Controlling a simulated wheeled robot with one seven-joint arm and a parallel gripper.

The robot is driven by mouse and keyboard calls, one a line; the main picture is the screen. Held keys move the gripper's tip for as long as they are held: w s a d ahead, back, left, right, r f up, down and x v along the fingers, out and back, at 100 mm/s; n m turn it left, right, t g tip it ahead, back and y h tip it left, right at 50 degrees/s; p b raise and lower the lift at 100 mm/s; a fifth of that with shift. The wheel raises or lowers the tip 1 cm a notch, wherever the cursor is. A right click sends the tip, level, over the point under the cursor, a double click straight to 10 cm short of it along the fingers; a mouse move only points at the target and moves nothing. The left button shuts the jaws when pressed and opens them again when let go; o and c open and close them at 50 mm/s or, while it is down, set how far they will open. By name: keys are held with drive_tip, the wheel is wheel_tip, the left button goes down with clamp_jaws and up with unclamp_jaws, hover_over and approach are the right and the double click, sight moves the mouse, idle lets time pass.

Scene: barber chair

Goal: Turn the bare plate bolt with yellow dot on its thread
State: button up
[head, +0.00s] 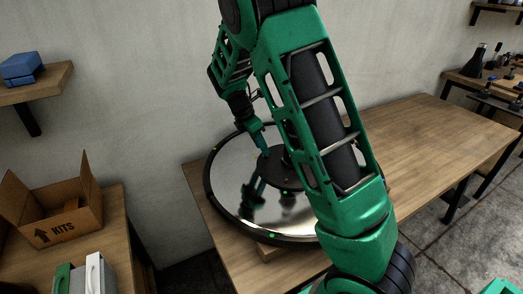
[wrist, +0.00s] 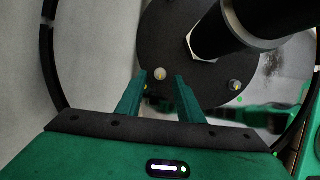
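A dark round plate (wrist: 175,25) lies on the mirror-like disc (head: 232,192), with a thick black post (wrist: 245,25) rising from it. In the wrist view one bolt (wrist: 159,74) with a pale, rounded end shows between my fingertips, with a small yellowish spot near it. A second bolt (wrist: 235,86) stands to the right, near the plate's edge, also with a yellowish tint. Which one carries the yellow thread dot is too small to tell. My gripper (wrist: 161,79) is open, its green fingers on either side of the first bolt with gaps visible. In the head view my gripper (head: 263,147) is over the plate.
The disc has a black rim (head: 213,213) and rests on a wooden table (head: 430,135), clear to the right. A cardboard box (head: 55,212) stands on a bench at left. My arm covers the disc's right side. The black post is close to my right finger.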

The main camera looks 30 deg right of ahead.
drive_tip(key=shift+x, duration=1.2)
clamp_jaws()
drive_tip(key=shift+w+m, duration=0.1)
drive_tip(key=shift+m, duration=0.3)
